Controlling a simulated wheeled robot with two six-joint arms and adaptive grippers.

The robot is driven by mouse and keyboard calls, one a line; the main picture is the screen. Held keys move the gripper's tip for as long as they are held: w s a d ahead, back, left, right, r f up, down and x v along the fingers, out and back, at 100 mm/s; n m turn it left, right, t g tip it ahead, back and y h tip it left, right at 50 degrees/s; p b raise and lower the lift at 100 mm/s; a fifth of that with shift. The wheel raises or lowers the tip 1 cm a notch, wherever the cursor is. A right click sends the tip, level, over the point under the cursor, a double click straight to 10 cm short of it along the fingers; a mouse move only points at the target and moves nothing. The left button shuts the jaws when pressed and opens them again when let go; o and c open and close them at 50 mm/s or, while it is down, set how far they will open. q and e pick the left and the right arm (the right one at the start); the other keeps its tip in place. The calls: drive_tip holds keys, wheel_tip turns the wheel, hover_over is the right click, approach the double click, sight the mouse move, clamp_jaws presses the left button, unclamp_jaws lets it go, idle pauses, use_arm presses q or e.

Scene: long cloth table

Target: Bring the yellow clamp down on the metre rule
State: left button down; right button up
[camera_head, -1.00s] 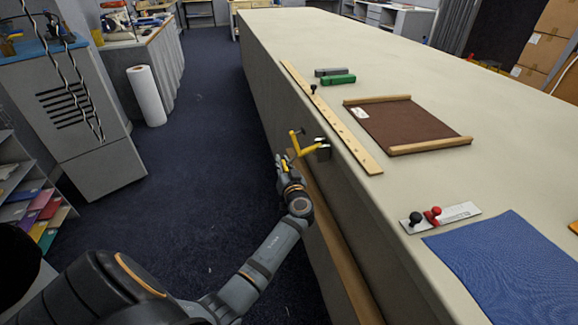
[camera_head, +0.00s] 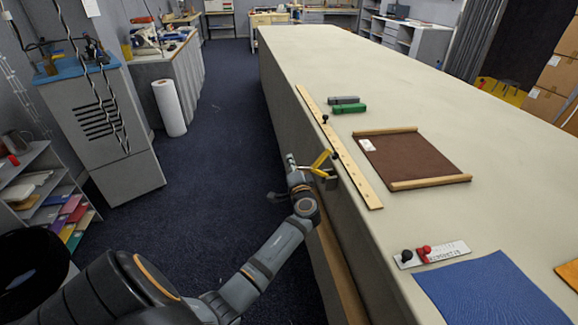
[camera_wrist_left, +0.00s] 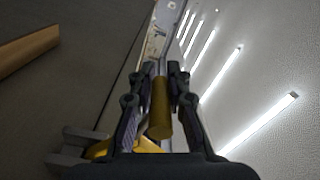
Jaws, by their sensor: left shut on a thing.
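The metre rule (camera_head: 345,160) lies flat along the near left edge of the table (camera_head: 430,110). The yellow clamp (camera_head: 320,161) is at that edge beside the rule's nearer half, with a dark block (camera_head: 330,181) by its arm. Whether its arm touches the rule is too small to tell. My left gripper (camera_head: 291,160) is just off the table's side, at the clamp. In the left wrist view my left gripper (camera_wrist_left: 160,85) is shut on the clamp's yellow handle (camera_wrist_left: 160,110); another yellow part shows below left. My right gripper is not in view.
A black knob (camera_head: 325,118) stands at the rule's far half. Grey and green blocks (camera_head: 349,109), a brown board with wooden bars (camera_head: 415,160), a plate with black and red knobs (camera_head: 435,254) and a blue cloth (camera_head: 500,288) lie to the right.

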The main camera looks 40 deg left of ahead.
sight(319, 163)
use_arm(q)
drive_tip(key=w+d+r+m+p, duration=0.3)
drive_tip(key=w+d+r+m, duration=0.2)
drive_tip(key=r+m, duration=0.3)
drive_tip(key=shift+w+d+m+p, duration=0.3)
drive_tip(key=shift+w+m+p, duration=0.15)
drive_tip(key=shift+w, duration=0.3)
drive_tip(key=shift+r, duration=0.15)
drive_tip(key=c, duration=1.7)
unclamp_jaws()
drive_tip(key=shift+o, duration=1.4)
drive_tip(key=shift+w+d, duration=0.2)
drive_tip(key=shift+o, duration=0.6)
drive_tip(key=shift+w+d+f, duration=0.15)
drive_tip(key=shift+w+f, duration=0.05)
drive_tip(key=shift+f, duration=0.05)
